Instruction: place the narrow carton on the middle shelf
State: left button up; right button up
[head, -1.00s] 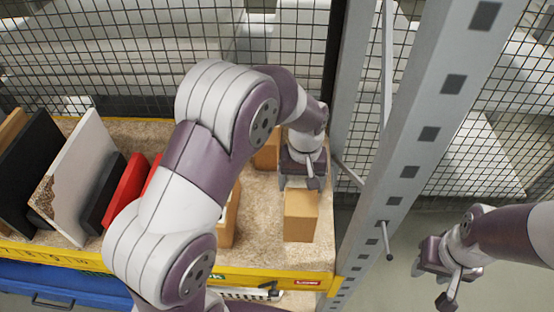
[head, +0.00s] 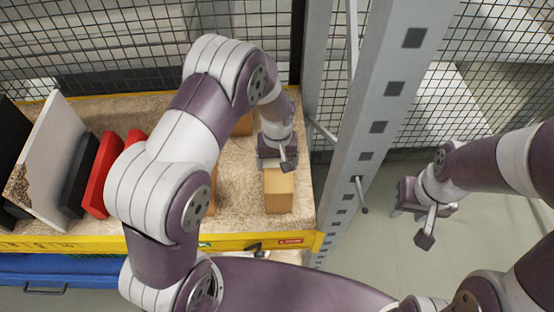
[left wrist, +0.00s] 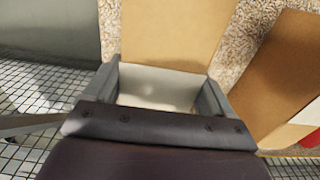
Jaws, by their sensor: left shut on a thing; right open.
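The narrow carton (head: 279,192) is a small brown box near the right end of a chipboard shelf (head: 235,228) with a yellow front beam. My left gripper (head: 278,166) is shut on its far end. In the left wrist view the carton (left wrist: 172,32) extends from between the jaws (left wrist: 160,92). I cannot tell whether the carton touches the shelf, or whether this shelf is the middle one. My right gripper (head: 425,212) is open and empty, over the floor right of the rack post.
Another carton (left wrist: 283,78) stands close by in the left wrist view. My left arm partly hides boxes on the shelf. Red (head: 103,172), black and white (head: 53,150) boards stand at left. A grey rack post (head: 385,110) borders the shelf's right end; wire mesh is behind.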

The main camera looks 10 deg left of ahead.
pick_arm(q)
jog(key=shift+f, duration=0.15)
jog(key=o, duration=1.6)
jog(key=shift+s, duration=0.1)
jog(key=shift+o, duration=0.2)
jog(key=shift+r, duration=0.3)
notch_tip(320, 180, up, 12)
jog(key=f+b, duration=0.1)
jog(key=b, duration=0.1)
jog(key=s+a+m, duration=0.1)
jog(key=s+a, duration=0.2)
jog(key=s, duration=0.4)
jog(key=s+a+r+m+t, duration=0.1)
jog(key=s+a+m, duration=0.1)
jog(key=s, duration=0.5)
jog(key=shift+a+r, duration=0.2)
jog(key=shift+a, duration=0.6)
